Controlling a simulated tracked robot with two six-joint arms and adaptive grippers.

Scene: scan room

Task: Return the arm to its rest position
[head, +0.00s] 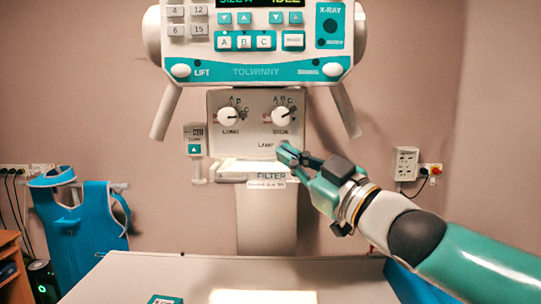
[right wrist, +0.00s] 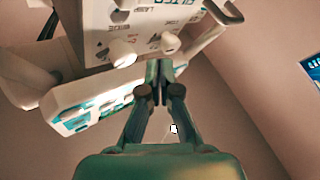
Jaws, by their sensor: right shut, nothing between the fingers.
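My right arm comes in from the right in the head view. Its gripper (head: 287,153) is raised above the table, close to the lamp panel below the X-ray control head. The fingers are shut with nothing between them. The right wrist view also shows the gripper (right wrist: 160,88), its fingertips together in front of the panel. The lamp panel (head: 257,113) carries two round knobs, LONG and SIDE. Whether the fingertips touch the panel or the filter slot cannot be told. My left gripper is not in view.
The control head (head: 260,72) with its handles hangs above the lamp panel. The filter tray (head: 235,176) juts out below it. The pale table (head: 150,275) lies beneath. A blue apron (head: 80,225) hangs at left. A wall outlet (head: 405,163) is at right.

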